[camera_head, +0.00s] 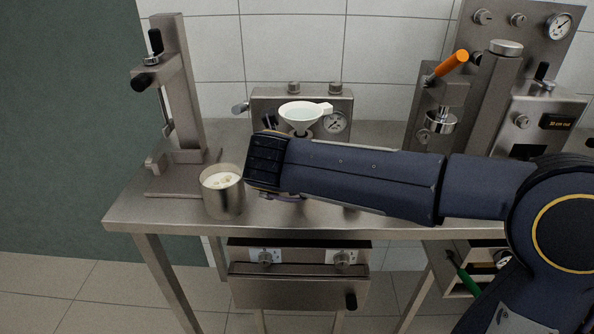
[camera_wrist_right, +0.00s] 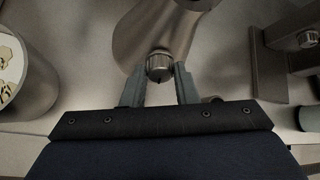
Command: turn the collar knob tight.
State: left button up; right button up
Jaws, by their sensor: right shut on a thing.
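The collar knob (camera_wrist_right: 159,66) is a small ribbed metal knob on the near side of a rounded metal body (camera_wrist_right: 150,30) in the right wrist view. My right gripper (camera_wrist_right: 158,76) has one finger on each side of the knob and is shut on it. In the head view my right arm (camera_head: 360,178) reaches in from the right. Its wrist hides the knob and the fingers there. My left gripper is in neither view.
A metal cup (camera_head: 222,198) with pale pieces inside stands close left of my right wrist, and its rim shows in the wrist view (camera_wrist_right: 40,82). A lever stand (camera_head: 178,90) rises behind it. An orange-handled machine (camera_head: 440,95) stands at right. The bench's front left corner (camera_head: 130,212) is bare.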

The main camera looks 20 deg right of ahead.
jog(key=shift+d+m+y, duration=0.1)
jog(key=shift+m+y, duration=0.3)
jog(key=shift+m, duration=0.5)
jog(key=shift+f, duration=0.1)
jog(key=o, duration=1)
jog(key=shift+s+r, duration=0.25)
jog(key=shift+r, duration=0.1)
jog(key=p+v, duration=0.1)
jog(key=v, duration=0.6)
jog(key=shift+s, duration=0.1)
